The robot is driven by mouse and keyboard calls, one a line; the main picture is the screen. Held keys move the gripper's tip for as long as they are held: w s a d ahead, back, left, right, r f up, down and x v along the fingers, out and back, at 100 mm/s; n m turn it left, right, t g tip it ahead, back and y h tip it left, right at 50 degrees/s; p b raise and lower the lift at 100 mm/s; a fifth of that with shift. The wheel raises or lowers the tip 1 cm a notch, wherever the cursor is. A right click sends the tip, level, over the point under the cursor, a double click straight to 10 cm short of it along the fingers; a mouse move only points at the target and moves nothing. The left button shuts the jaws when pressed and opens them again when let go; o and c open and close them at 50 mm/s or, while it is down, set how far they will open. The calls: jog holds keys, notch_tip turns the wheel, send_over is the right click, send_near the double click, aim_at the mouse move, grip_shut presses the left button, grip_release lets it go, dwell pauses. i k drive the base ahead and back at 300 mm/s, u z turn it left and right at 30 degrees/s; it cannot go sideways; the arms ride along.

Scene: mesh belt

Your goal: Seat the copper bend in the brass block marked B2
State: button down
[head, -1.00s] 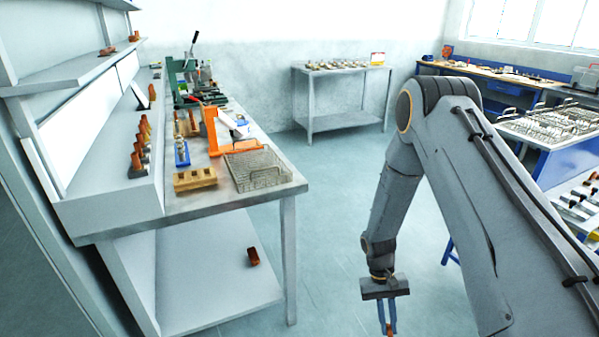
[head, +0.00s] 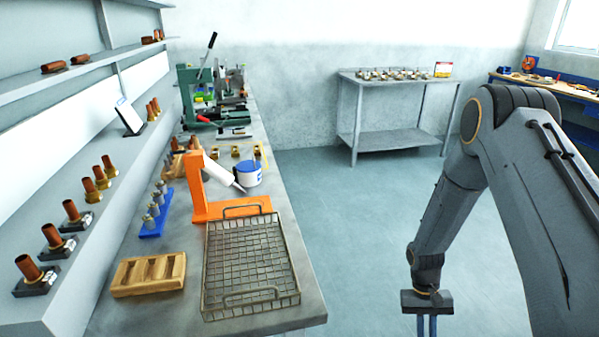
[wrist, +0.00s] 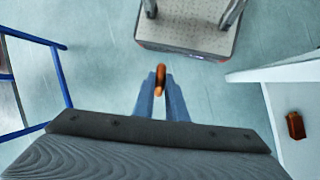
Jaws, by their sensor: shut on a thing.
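My gripper (head: 427,326) hangs low at the bottom right of the head view, its fingertips cut off by the frame edge. In the wrist view my gripper (wrist: 161,92) is shut on the copper bend (wrist: 160,77), an orange-brown piece standing between the two blue fingers, over open floor. Small brass-coloured blocks (head: 235,152) sit on the bench behind the orange stand, close to a yellow outline. They are far from my gripper. Their marks are too small to read, so I cannot tell which is B2.
The bench (head: 300,290) on the left carries a wire basket (head: 250,265), a wooden rack (head: 149,274), an orange stand (head: 196,190), a white-and-blue tub (head: 248,173) and a green press (head: 205,105). Copper tubes line its shelf. A grey table (head: 385,82) stands behind. Floor between is clear.

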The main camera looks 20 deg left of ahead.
aim_at(215, 155)
jog(key=i, duration=6)
jog(key=u, duration=4.4)
jog(key=i, duration=0.95)
jog(key=z, duration=0.05)
